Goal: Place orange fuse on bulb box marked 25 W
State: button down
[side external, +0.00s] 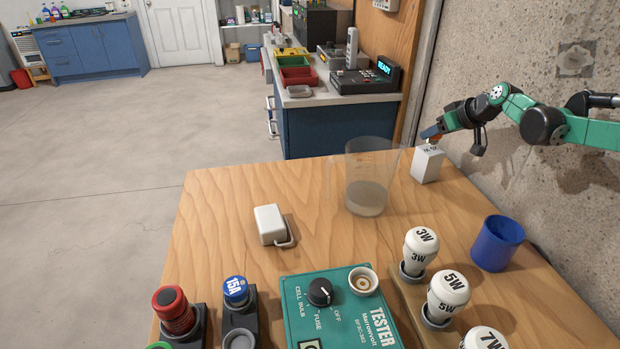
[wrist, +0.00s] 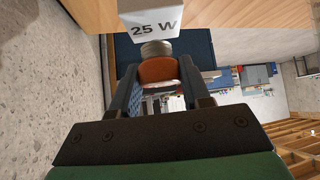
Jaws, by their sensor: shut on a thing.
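The white bulb box (side external: 427,166) stands upright at the table's back right edge, by the concrete wall. Its "25 W" marking shows in the wrist view (wrist: 157,20). My gripper (side external: 431,132) is just above the box's top in the side view. In the wrist view my gripper (wrist: 160,75) is shut on the orange fuse (wrist: 158,70), whose grey metal end points toward the box. That end meets the box's edge in the picture; I cannot tell whether they touch. In the side view the fuse is mostly hidden by the fingers.
A clear pitcher (side external: 368,185) stands just left of the box. A blue cup (side external: 497,243) is at the right. The tester (side external: 340,315), red fuse (side external: 173,310), blue 15A fuse (side external: 236,291) and several bulbs (side external: 420,248) are in front. A white padlock-like block (side external: 270,224) lies mid-table.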

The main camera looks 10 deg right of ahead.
jog(key=shift+f, duration=0.45)
jog(key=shift+f, duration=0.1)
jog(key=shift+c, duration=2.1)
grip_release()
